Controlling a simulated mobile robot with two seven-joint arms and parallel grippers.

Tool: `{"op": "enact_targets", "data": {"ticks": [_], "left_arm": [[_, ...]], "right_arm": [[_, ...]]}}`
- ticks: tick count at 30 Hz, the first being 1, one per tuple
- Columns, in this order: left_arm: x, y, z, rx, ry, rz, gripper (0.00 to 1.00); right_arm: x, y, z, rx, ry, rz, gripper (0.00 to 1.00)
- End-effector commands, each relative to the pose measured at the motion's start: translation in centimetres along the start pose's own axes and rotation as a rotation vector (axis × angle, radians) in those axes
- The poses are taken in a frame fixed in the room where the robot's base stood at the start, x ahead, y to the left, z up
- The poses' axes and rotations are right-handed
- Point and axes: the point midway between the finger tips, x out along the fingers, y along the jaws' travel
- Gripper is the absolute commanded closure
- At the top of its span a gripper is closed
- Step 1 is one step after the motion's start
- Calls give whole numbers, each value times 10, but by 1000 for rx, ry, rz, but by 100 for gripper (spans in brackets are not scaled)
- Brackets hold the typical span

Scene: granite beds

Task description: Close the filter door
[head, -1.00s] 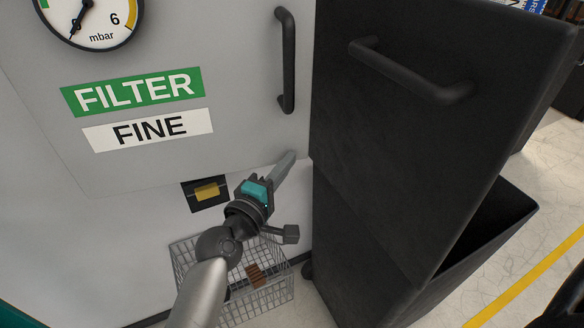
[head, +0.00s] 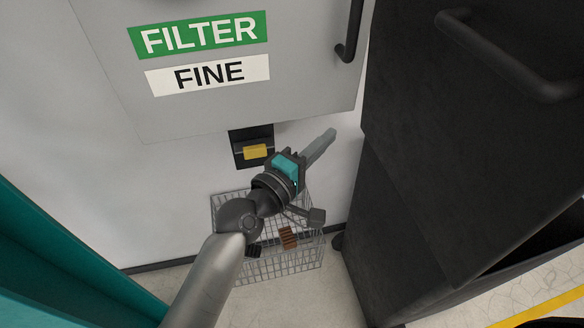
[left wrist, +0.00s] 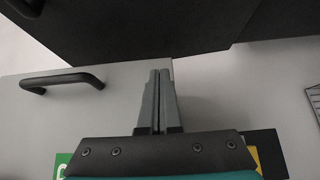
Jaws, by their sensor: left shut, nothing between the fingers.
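The filter door is a grey panel (head: 300,85) with a green FILTER label, a white FINE label and a black bar handle (head: 350,35) near its right edge. In the left wrist view the door (left wrist: 60,115) fills the left and middle, with its handle (left wrist: 62,80) at the left. A black latch with a yellow tab (head: 255,152) sits just below the door's lower edge. I cannot tell whether the door is fully flush. My left gripper (head: 328,140) is shut and empty, near the door's lower right corner; its fingers also show in the left wrist view (left wrist: 158,78). My right gripper is out of view.
A wire basket (head: 300,265) stands on the floor below the gripper. A large black cabinet (head: 420,200) with a bar handle stands close on the right. A teal surface (head: 60,260) is at lower left. A yellow floor line (head: 545,308) runs at lower right.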

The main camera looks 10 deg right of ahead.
Motion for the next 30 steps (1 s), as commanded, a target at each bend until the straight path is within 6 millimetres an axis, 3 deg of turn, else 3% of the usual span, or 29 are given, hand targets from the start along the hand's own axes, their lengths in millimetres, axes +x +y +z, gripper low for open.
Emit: {"op": "enact_targets", "data": {"ticks": [9, 15, 27, 30], "left_arm": [[-60, -2, 0, 1, 0, -2, 100], [-89, -1, 1, 1, 0, -1, 100], [-102, 0, 1, 0, 0, 1, 100], [-102, -15, -4, 14, 15, -23, 100]], "right_arm": [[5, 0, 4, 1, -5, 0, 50], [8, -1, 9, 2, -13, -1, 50], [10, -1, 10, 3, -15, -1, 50], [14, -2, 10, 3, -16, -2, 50]]}}
